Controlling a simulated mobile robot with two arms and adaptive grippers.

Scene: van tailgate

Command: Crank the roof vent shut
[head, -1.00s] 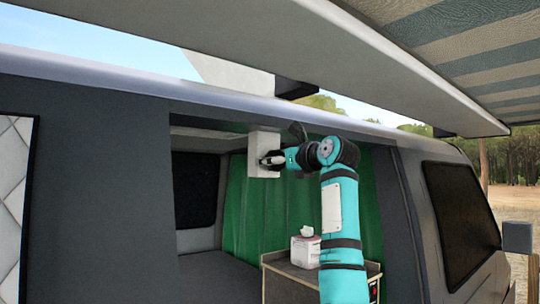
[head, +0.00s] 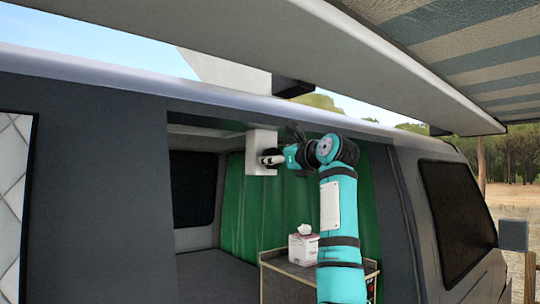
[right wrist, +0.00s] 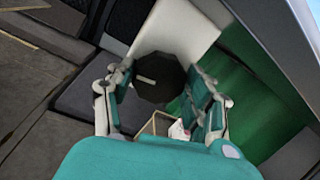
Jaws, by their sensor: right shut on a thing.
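A white crank box (head: 257,141) hangs under the van roof edge, at the top of the side opening. A dark many-sided knob (right wrist: 158,78) shows against the white box in the right wrist view. My right gripper (head: 271,158) reaches the box from the right and is shut on the knob, with one finger on each side of it. In the head view the hand hides most of the knob. A pale panel (head: 228,72), perhaps the vent lid, stands tilted up above the roof. My left gripper is in neither view.
A green curtain (head: 237,205) hangs behind my right arm. A tissue box (head: 303,248) stands on a cabinet (head: 282,263) below it. The roof edge (head: 150,86) and the awning case (head: 330,45) are close above the arm.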

